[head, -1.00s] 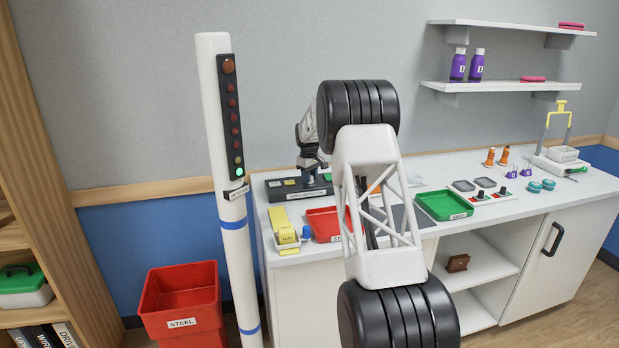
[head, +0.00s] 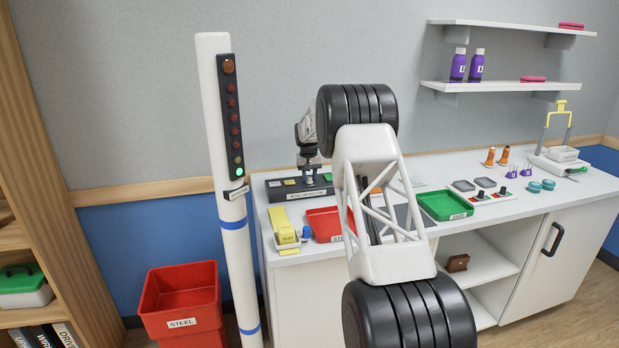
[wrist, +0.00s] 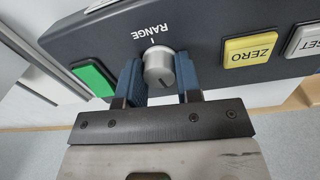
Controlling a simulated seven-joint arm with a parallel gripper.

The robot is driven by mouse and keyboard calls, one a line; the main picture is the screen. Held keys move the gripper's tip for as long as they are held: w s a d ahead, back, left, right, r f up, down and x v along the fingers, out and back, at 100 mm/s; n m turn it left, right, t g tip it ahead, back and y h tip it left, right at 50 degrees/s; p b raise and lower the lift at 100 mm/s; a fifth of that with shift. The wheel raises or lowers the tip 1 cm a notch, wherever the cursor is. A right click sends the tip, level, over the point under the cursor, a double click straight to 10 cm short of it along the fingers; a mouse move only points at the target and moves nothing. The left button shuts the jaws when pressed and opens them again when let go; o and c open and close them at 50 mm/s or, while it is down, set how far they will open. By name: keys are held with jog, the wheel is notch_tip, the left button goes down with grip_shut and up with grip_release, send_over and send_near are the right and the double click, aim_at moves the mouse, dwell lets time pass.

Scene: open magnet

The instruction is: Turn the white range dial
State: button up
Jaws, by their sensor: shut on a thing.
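The pale round range dial (wrist: 157,70) sits on the dark control box (wrist: 220,35) in the wrist view, beside the word RANGE and a short white mark. My gripper's two blue fingers (wrist: 160,80) stand on either side of the dial, shut on it. In the head view my gripper (head: 311,180) is down at the dark control box (head: 287,197) at the back left of the bench. My own arm covers part of the box there, and the dial cannot be made out.
A green button (wrist: 94,78) is beside the dial, and a yellow ZERO button (wrist: 250,49) is on its other side. On the bench are a red tray (head: 325,223), a yellow TEST piece (head: 284,228) and a green tray (head: 443,205). A white pole (head: 221,150) stands left.

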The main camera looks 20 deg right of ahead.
aim_at(309, 177)
jog(key=shift+m, duration=1.1)
jog(key=o, duration=0.9)
jog(key=shift+r, duration=0.15)
jog(key=shift+a+r, duration=0.15)
jog(key=shift+r, duration=3.6)
jog(key=shift+r, duration=0.1)
